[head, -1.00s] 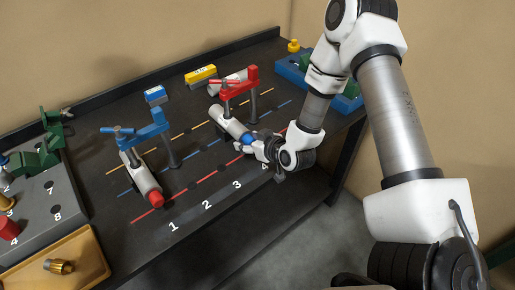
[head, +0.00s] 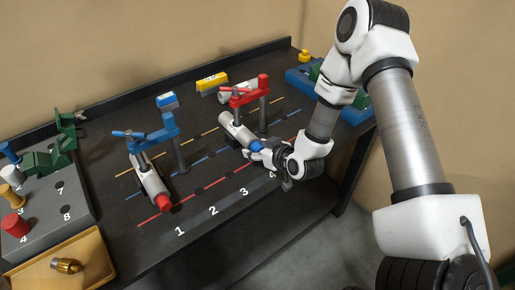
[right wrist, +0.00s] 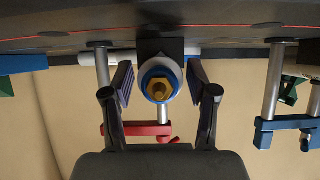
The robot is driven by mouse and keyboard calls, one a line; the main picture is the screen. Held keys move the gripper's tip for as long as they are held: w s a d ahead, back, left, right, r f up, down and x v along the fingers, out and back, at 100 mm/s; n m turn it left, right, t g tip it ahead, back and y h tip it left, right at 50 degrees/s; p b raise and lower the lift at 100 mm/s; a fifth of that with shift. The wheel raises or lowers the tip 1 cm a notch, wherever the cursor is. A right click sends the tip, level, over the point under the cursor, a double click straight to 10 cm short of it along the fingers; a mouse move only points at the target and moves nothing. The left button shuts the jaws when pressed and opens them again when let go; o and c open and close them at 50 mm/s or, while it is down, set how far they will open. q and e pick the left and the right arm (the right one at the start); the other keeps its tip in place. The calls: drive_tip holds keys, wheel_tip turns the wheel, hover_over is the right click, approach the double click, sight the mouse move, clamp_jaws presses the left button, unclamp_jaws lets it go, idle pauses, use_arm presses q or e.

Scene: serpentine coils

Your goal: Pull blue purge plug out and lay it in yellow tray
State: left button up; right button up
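The blue purge plug (head: 257,146) sits in the near end of a grey cylinder (head: 236,128) held under a red clamp (head: 250,93). In the right wrist view the plug (right wrist: 148,88) faces me as a blue ring with a brass hex centre. My right gripper (head: 273,156) is at the plug's outer end. In the wrist view its open fingers (right wrist: 160,82) stand either side of the plug, with gaps showing on both sides. The yellow tray (head: 100,262) is at the lower left, with a brass fitting (head: 67,265) lying in it. My left gripper is out of view.
A blue clamp (head: 158,130) holds another cylinder with a red plug (head: 164,203) to the left. A grey numbered rack (head: 80,205) with plugs stands behind the tray. A blue rack (head: 298,76) is at the right. The numbered front strip is clear.

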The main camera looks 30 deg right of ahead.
clamp_jaws()
drive_tip(key=shift+s+d+p, duration=0.15)
drive_tip(key=shift+s+p, duration=0.35)
drive_tip(key=shift+s, duration=1)
drive_tip(key=shift+s+d+p, duration=0.1)
drive_tip(key=shift+s+p, duration=0.4)
drive_tip(key=shift+s, duration=1)
